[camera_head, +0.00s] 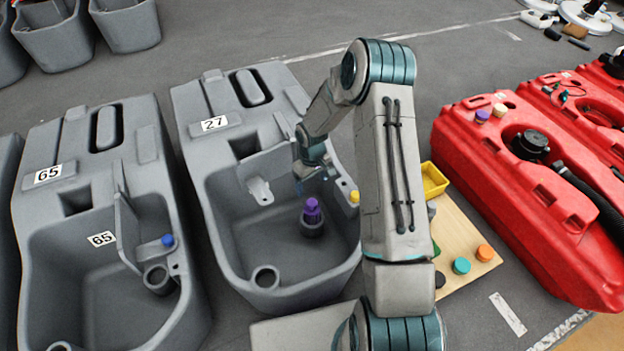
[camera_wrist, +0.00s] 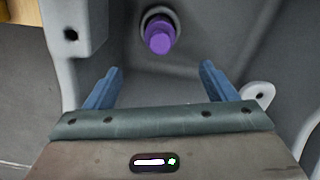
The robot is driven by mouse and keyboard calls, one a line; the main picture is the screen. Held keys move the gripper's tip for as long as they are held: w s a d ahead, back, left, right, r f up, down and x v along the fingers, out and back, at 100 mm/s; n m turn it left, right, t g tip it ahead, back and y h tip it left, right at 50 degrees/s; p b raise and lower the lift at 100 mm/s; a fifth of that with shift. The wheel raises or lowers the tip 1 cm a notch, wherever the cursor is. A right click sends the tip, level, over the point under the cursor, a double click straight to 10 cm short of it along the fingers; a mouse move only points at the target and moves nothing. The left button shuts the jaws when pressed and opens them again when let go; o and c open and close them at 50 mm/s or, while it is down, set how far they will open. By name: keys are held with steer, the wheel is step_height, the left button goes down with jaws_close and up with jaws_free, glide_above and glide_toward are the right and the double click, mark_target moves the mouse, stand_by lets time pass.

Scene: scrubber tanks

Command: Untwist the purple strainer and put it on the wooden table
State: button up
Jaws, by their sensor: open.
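The purple strainer (camera_head: 312,211) stands upright in a dark round socket inside the grey tank marked 27 (camera_head: 200,183). It also shows in the wrist view (camera_wrist: 160,36), beyond the fingertips and roughly centred between them. My gripper (camera_head: 314,183) is above the strainer inside the tank's opening, apart from it. In the wrist view my gripper (camera_wrist: 160,80) has its two blue fingers wide apart with nothing between them. The wooden table (camera_head: 460,222) is to the right of the tank, partly hidden behind my arm.
Orange (camera_head: 485,253) and teal (camera_head: 461,266) caps lie on the wooden table, with a yellow bin (camera_head: 434,180) at its far end. A yellow cap (camera_head: 354,197) sits on the tank's right rim. Red tanks (camera_head: 530,190) stand at right, tank 65 (camera_head: 60,220) at left.

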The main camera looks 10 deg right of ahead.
mark_target(312, 202)
step_height(312, 202, down, 14)
steer(key=b, duration=0.4)
steer(key=shift+r, duration=0.15)
steer(key=c, duration=1.2)
steer(key=shift+o, duration=0.2)
steer(key=shift+n, duration=1.5)
steer(key=shift+c, duration=0.2)
steer(key=shift+n, duration=1)
